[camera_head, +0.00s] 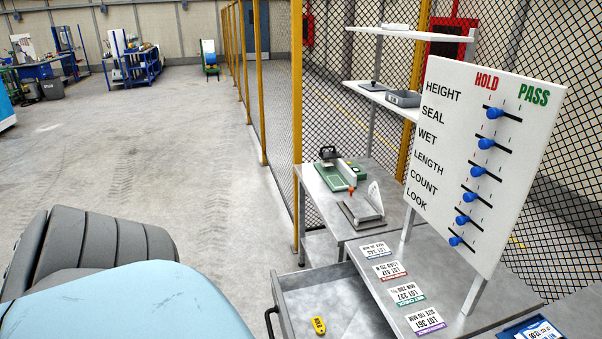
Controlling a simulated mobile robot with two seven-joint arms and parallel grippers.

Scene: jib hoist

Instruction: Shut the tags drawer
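The open drawer (300,277) under the grey bench is pulled out to the left at the bottom centre. I see no label naming it as the tags drawer. Its black handle (271,322) is on its left-hand front and is partly cut off by the picture's bottom edge. A yellow tag (319,325) lies on the drawer floor. My pale blue and dark grey arm parts fill the lower left, apart from the handle in the picture. Neither gripper shows in the head view.
Several lot cards (408,293) lie on the bench top (441,262) above the drawer. A white board (480,150) with blue sliders stands on the bench. A side table (327,211) holds a green device (334,176). A mesh fence with yellow posts (297,100) runs behind.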

